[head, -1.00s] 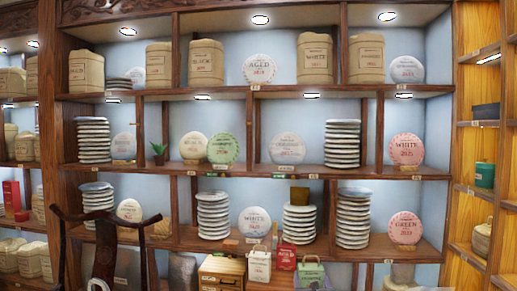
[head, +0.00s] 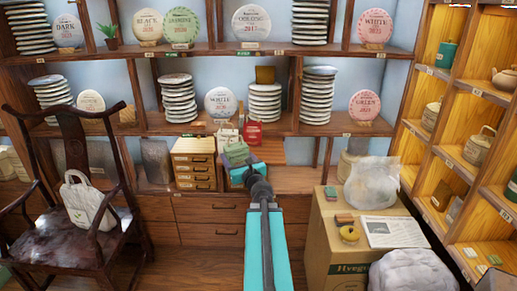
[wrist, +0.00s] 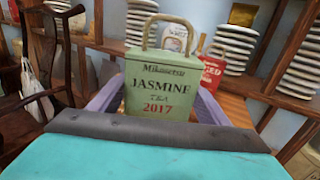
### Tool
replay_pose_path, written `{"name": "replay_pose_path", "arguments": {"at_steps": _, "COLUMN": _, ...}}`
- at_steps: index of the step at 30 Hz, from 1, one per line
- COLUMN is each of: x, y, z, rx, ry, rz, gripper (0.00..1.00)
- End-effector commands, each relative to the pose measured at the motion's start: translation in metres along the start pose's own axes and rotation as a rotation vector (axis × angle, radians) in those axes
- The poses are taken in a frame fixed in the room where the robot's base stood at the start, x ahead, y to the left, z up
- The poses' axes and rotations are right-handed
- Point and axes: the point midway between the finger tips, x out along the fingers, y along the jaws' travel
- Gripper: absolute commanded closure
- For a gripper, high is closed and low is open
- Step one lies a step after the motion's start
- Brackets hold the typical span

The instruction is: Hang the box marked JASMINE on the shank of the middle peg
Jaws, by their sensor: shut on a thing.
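The green JASMINE box (wrist: 160,88), with a tan loop handle on top, fills the middle of the wrist view, its label facing me. In the head view the box (head: 236,152) shows at the end of my arm. My gripper (head: 245,170) is shut on it; in the wrist view the gripper (wrist: 158,108) has a jaw on either side of the box. The box looks upright, held in front of the shelves. I cannot make out the middle peg or its shank in either view; the box and arm may hide it.
A red box (head: 253,132) and a white box (head: 228,136) stand just behind. A small drawer chest (head: 193,165) is to the left. Shelves with stacked tea cakes (head: 178,98) rise behind. A chair (head: 75,150) stands left, a carton (head: 335,235) right.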

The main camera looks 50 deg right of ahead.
Motion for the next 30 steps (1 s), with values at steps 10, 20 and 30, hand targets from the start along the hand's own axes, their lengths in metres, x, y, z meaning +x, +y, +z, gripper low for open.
{"name": "replay_pose_path", "arguments": {"at_steps": 10, "x": 0.007, "y": 0.137, "z": -0.016, "rx": -0.011, "ry": -0.005, "rz": 0.316, "gripper": 0.58}}
{"name": "replay_pose_path", "arguments": {"at_steps": 20, "x": -0.016, "y": 0.263, "z": -0.032, "rx": -0.014, "ry": -0.011, "rz": 0.624, "gripper": 0.58}}
{"name": "replay_pose_path", "arguments": {"at_steps": 30, "x": -0.069, "y": 0.383, "z": -0.049, "rx": -0.009, "ry": -0.015, "rz": 0.951, "gripper": 0.58}}
